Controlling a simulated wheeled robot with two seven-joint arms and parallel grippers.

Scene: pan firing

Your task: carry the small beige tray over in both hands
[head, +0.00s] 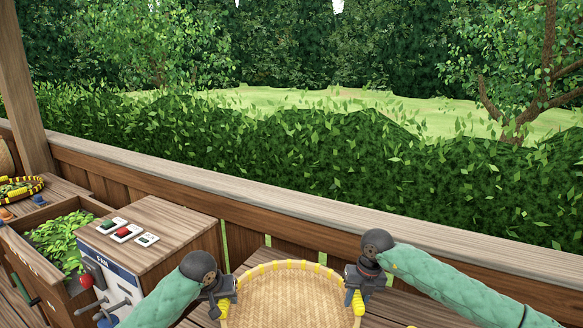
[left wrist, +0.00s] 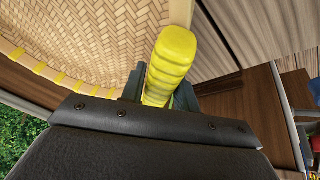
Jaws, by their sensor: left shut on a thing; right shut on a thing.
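The small beige tray (head: 290,302) is a round woven basket with a yellow-wrapped rim, at the bottom middle of the head view. Its near part is cut off by the frame edge. The tray's weave (left wrist: 90,40) also fills the upper left of the left wrist view. My left gripper (head: 226,296) is shut on a yellow-wrapped handle at the tray's left side; this handle (left wrist: 173,60) shows between the fingers in the left wrist view. My right gripper (head: 358,290) is shut on the tray's right side, where its fingers partly hide the yellow grip. The tray looks empty.
A wooden cabinet (head: 150,245) with a panel of switches and levers stands left of the tray. Further left is a wooden bin (head: 50,283) of green leaves, with another yellow-trimmed basket (head: 18,190) behind. A wooden railing (head: 270,208) runs behind, with a hedge beyond it.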

